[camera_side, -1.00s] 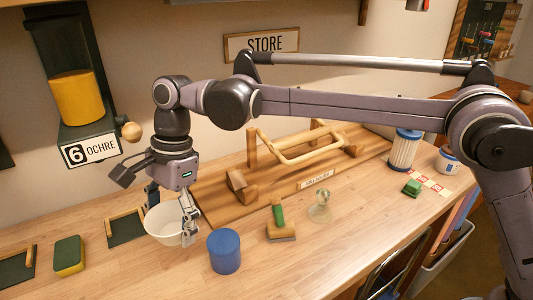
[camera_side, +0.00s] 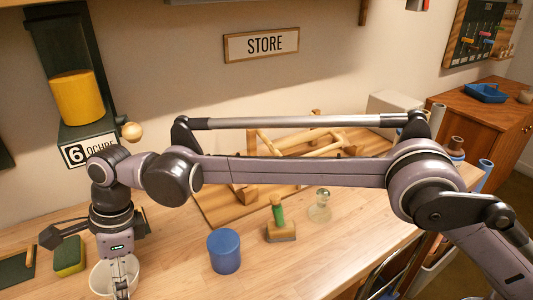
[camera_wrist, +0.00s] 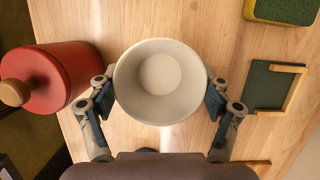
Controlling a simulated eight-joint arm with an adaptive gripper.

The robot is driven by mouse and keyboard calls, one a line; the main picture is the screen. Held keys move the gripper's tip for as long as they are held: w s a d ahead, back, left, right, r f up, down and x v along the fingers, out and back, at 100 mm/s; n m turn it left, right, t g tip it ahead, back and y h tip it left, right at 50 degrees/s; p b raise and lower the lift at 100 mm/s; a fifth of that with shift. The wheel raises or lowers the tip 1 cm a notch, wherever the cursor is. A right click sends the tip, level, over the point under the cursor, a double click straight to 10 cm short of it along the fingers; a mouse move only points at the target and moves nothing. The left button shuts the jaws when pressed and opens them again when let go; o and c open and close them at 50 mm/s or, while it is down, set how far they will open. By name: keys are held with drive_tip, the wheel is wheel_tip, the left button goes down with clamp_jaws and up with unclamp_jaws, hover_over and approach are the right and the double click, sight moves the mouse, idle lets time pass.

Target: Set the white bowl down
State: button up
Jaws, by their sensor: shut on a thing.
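The white bowl (camera_wrist: 160,75) is between the two fingers of my gripper (camera_wrist: 160,98) in the wrist view, with its open side toward the camera and nothing in it. My gripper is shut on the bowl's sides. In the side view the bowl (camera_side: 101,278) is at the bottom left, partly hidden behind my gripper (camera_side: 118,280). I cannot tell whether the bowl touches the table or hangs just above it.
A red lidded jar (camera_wrist: 62,75) stands close to the left of my gripper. A green panel with a wooden bracket (camera_wrist: 270,88) lies to the right, and a yellow-green sponge (camera_wrist: 285,10) lies at top right. A blue cylinder (camera_side: 224,251) stands on the table (camera_side: 180,260).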

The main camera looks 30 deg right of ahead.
drive_tip(key=shift+f, duration=1.95)
drive_tip(key=shift+f, duration=0.15)
drive_tip(key=o, duration=1.2)
